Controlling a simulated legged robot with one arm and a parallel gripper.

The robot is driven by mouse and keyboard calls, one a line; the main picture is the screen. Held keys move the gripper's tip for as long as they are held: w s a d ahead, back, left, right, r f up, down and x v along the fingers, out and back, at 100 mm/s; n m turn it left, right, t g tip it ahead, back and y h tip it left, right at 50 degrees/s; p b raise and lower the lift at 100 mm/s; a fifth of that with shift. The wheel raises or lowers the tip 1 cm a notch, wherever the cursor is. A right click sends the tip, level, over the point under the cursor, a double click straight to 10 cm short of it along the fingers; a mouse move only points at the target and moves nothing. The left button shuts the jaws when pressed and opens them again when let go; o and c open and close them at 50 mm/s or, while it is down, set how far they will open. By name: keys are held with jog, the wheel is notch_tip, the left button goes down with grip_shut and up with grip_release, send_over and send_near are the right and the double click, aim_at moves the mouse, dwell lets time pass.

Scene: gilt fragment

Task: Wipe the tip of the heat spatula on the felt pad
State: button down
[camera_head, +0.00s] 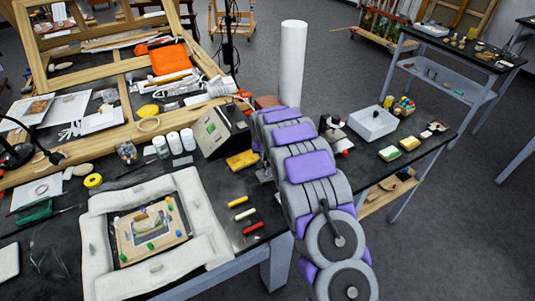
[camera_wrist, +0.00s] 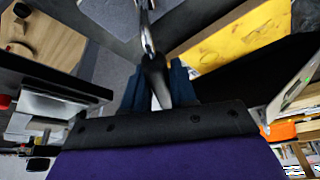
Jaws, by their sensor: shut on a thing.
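In the wrist view my gripper (camera_wrist: 157,82) is shut on the heat spatula (camera_wrist: 150,52), a tool with a dark grip and a shiny metal front part. The spatula points to the top edge of the picture, where its tip is not clearly shown. A flat grey piece (camera_wrist: 105,14) lies near the spatula's front; it may be the felt pad, but I cannot tell whether they touch. A yellow pad (camera_wrist: 235,38) lies to the right, and it also shows in the head view (camera_head: 241,160). In the head view my arm hides the gripper and the spatula.
A box-like control unit (camera_head: 222,130) stands left of my arm. A framed panel (camera_head: 150,232) lies within white padding (camera_head: 100,264) at the front left. Small coloured sticks (camera_head: 245,214) lie beside it. A white box (camera_head: 373,123) and small blocks (camera_head: 389,153) are to the right.

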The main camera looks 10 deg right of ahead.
jog(key=shift+s+a, duration=0.15)
jog(key=shift+a, duration=0.35)
jog(key=shift+s+a, duration=0.15)
jog(key=shift+a, duration=0.35)
jog(key=shift+d, duration=0.1)
jog(key=shift+w+d, duration=0.3)
jog(key=shift+d, duration=0.6)
jog(key=shift+d, duration=0.2)
jog(key=shift+w+d+p, duration=0.25)
jog(key=shift+d+p, duration=0.2)
jog(key=shift+d, duration=0.35)
jog(key=shift+a, duration=0.15)
